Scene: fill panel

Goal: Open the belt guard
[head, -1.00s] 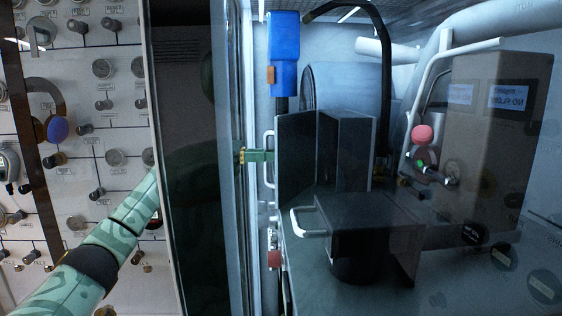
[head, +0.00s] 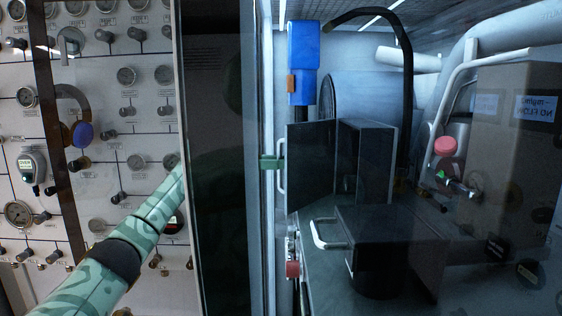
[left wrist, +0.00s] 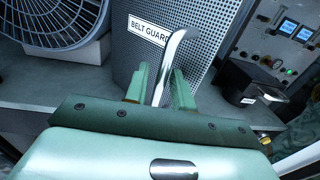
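The belt guard (head: 310,160) is a dark upright panel behind the glass in the head view, with a pale bar handle (head: 282,166) on its left edge. In the left wrist view the guard (left wrist: 146,55) is a perforated grey panel labelled "BELT GUARD", and its curved metal handle (left wrist: 168,58) stands out toward me. My left gripper (head: 272,162) is at the handle. In the left wrist view its two green fingers (left wrist: 161,82) stand on either side of the handle, with a gap visible, so it looks open. My right gripper is not in view.
A dark framed glass door edge (head: 222,160) stands beside my left arm. A black box with a handle (head: 385,235) sits lower right of the guard. A fan grille (left wrist: 55,15) is left of it in the wrist view. A panel of gauges (head: 115,120) fills the left.

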